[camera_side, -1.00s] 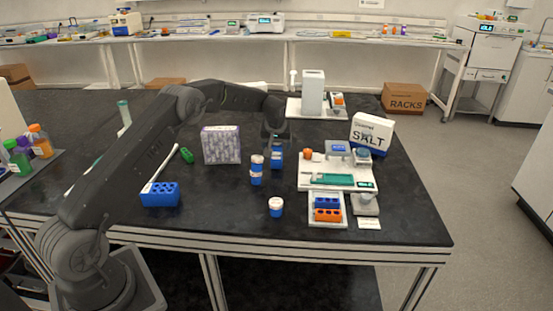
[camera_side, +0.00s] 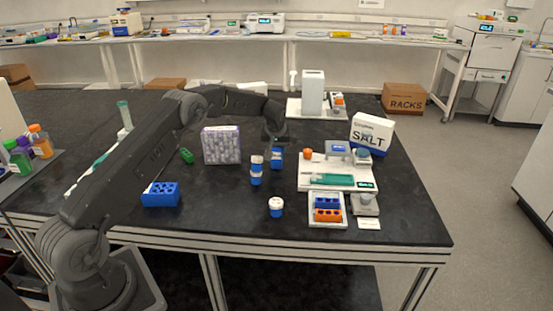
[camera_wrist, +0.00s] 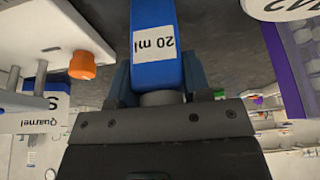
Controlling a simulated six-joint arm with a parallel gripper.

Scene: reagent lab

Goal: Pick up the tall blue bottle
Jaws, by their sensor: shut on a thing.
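A blue bottle (camera_side: 277,159) with a white label is held upright below my gripper (camera_side: 275,140) in the side view. In the wrist view the same blue bottle (camera_wrist: 156,45) shows its "20 ml" label between the two fingers of my gripper (camera_wrist: 160,85).
A short blue jar (camera_side: 276,207) stands in front. On the right are a white station (camera_side: 318,179), a salt box (camera_side: 371,133) and a tray of racks (camera_side: 328,222).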

